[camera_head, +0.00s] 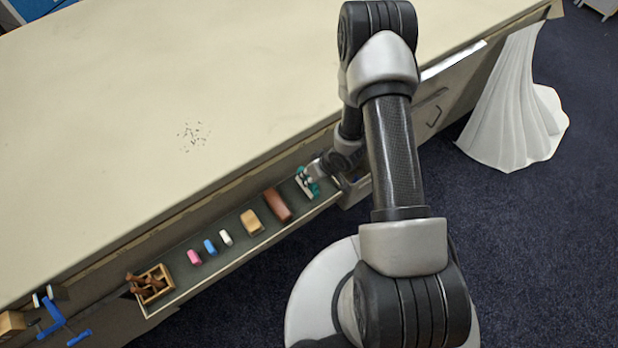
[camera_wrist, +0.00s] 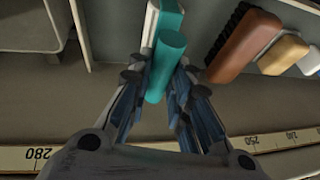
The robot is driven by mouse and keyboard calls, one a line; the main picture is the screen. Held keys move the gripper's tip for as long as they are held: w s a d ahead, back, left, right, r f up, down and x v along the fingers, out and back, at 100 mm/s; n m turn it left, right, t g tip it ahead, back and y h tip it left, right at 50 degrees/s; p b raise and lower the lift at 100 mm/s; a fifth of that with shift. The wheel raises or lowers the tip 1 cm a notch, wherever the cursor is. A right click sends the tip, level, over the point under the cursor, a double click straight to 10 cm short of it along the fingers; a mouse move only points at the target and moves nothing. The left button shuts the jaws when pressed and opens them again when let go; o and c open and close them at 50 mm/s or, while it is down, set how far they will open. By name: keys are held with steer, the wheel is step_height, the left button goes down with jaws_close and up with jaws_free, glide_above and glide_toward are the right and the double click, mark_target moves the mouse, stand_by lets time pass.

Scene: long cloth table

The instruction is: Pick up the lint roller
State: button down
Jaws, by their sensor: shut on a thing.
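The lint roller (camera_head: 305,184) has a teal handle and a white part. It lies at the right end of a long, narrow open tray or drawer along the table's edge. In the wrist view the teal handle (camera_wrist: 168,58) points toward me, with the white part behind it. My gripper (camera_wrist: 160,80) has a finger on each side of the handle and is shut on it. In the head view my gripper (camera_head: 314,170) is small and partly hidden by my arm. I cannot tell whether the roller is clear of the tray floor.
A brown brush (camera_head: 277,204) lies close beside the roller, then a tan block (camera_head: 251,222) and small white (camera_head: 226,238), blue (camera_head: 210,247) and pink (camera_head: 194,257) blocks. A wooden box (camera_head: 150,283) stands at the far end. The tabletop (camera_head: 120,110) is clear except for dark specks.

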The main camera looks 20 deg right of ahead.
step_height(320, 180, up, 19)
steer(key=p, duration=0.8)
steer(key=shift+f, duration=0.1)
steer(key=c, duration=2)
jaws_free()
jaws_close()
